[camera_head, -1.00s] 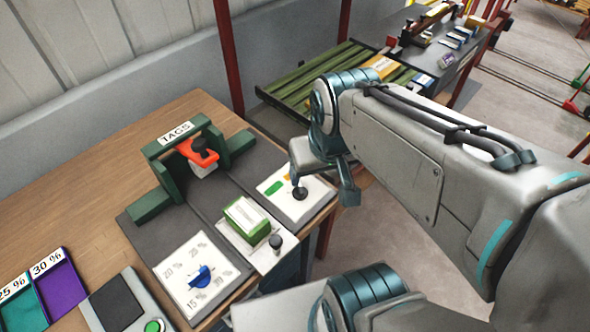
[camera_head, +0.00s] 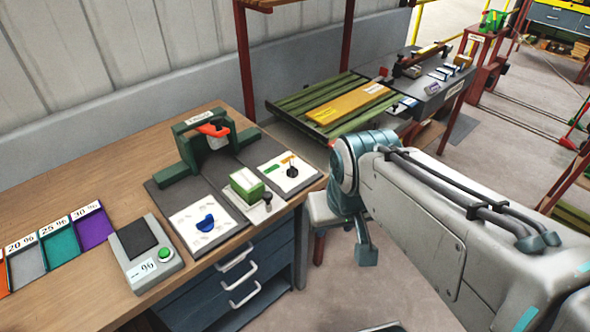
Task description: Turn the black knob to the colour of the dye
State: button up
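The black knob (camera_head: 292,171) stands on a white plate (camera_head: 292,185) at the right end of the workbench. The plate has a green mark (camera_head: 271,168) on the left and an orange mark (camera_head: 288,158) behind the knob. The knob's upper part seems to lean toward the orange mark, but it is too small to be sure. A green block (camera_head: 246,182) with a pale top sits on the unit left of the plate; I cannot tell whether it is the dye. My gripper (camera_head: 364,252) is off the bench's right side, apart from the knob. Its fingers are mostly hidden.
A blue knob (camera_head: 205,223) sits on a white dial plate. A green frame (camera_head: 187,150) holds an orange-red piece. A stool (camera_head: 322,208) stands under my arm.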

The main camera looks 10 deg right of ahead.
aim_at(293, 172)
jog(key=z, duration=0.65)
jog(key=i, duration=0.9)
